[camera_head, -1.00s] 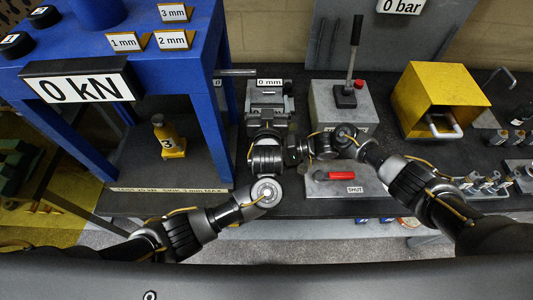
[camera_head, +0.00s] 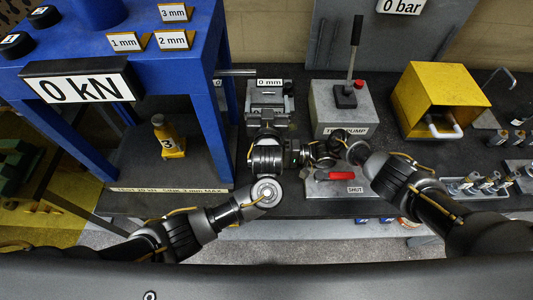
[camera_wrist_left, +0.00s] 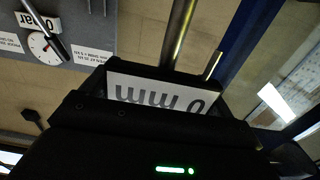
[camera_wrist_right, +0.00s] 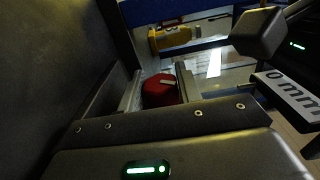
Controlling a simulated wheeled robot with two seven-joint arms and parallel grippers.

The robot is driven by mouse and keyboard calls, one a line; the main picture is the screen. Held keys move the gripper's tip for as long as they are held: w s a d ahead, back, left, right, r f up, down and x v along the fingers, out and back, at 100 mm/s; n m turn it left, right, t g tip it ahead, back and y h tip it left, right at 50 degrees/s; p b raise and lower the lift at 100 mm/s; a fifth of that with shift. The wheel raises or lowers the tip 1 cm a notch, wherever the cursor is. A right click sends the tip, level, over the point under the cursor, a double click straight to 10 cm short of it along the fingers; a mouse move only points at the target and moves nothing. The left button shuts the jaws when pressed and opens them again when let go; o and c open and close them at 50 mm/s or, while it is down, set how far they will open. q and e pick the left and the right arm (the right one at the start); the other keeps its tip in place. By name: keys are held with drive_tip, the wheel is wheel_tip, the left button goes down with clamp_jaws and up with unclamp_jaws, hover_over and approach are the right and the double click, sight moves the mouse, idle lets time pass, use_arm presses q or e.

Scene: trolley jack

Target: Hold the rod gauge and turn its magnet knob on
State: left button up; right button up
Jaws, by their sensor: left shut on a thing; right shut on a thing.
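The rod gauge (camera_head: 270,83) is a grey block with a "0 mm" label, at the middle of the bench right of the blue press. Its label shows upside down in the left wrist view (camera_wrist_left: 158,95), with a metal rod beyond. My left gripper (camera_head: 264,124) is shut on the gauge from the front; its fingertips are mostly hidden. The red magnet knob (camera_wrist_right: 160,90), with a pale pointer bar, shows between the fingers of my right gripper (camera_wrist_right: 159,88), which is shut on it. In the head view my right gripper (camera_head: 294,154) comes from the right and hides the knob.
The blue press (camera_head: 205,90) stands left, with a yellow jack (camera_head: 168,138) inside. A grey pump box (camera_head: 345,110) with a lever stands right of the gauge. A red-handled valve (camera_head: 335,176) lies close under my right wrist. A yellow box (camera_head: 440,100) stands farther right.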

drive_tip(key=o, duration=1)
